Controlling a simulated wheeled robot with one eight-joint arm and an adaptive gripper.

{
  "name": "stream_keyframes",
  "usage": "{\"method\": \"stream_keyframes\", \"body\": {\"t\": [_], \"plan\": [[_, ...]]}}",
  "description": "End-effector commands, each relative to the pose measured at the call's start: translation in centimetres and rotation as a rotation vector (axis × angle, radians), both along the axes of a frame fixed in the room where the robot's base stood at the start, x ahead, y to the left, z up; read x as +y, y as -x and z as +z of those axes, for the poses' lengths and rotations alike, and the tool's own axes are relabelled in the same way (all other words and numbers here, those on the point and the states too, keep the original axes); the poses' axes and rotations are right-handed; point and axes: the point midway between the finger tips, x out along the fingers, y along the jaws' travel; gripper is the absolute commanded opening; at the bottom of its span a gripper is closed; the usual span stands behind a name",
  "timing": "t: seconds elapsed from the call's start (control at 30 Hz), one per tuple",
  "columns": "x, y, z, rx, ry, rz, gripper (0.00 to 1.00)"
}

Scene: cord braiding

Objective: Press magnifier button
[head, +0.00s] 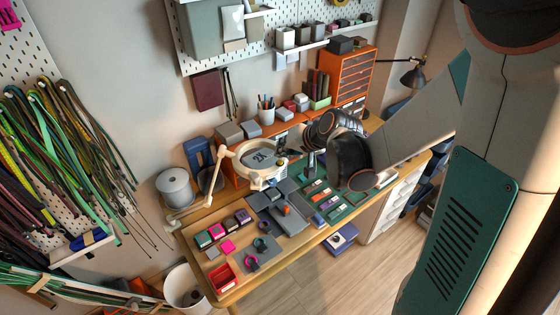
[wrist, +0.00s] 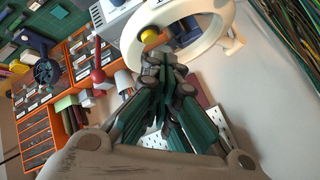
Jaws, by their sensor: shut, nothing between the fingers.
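The magnifier is a cream ring on a jointed cream arm in the head view (head: 240,168), over the left part of the workbench. In the wrist view its thick ring (wrist: 218,45) fills the upper middle. A round yellow button (wrist: 149,36) sits on the ring's side nearest my gripper; a small yellow spot also shows on the ring's right side in the head view. My gripper (wrist: 158,62) is shut and empty. Its fingertips are just below the button in the wrist picture; I cannot tell whether they touch. In the head view my dark wrist hides part of the gripper.
The workbench (head: 284,272) holds several small boxes, a red tray (head: 220,280) and a green mat (head: 376,196). An orange drawer cabinet (head: 345,75) stands behind, with a pen cup (head: 266,115) nearer. Cords hang at far left.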

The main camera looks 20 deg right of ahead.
Motion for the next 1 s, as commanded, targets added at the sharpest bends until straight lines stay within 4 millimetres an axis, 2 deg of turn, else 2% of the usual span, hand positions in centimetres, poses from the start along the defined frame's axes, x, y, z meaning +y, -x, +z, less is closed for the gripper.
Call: {"method": "stream_keyframes", "body": {"t": [0.53,1.0], "plan": [[0.0,0.0,4.7,0.0,0.0,0.0,0.0],[0.0,0.0,4.9,0.0,0.0,0.0,0.0]]}}
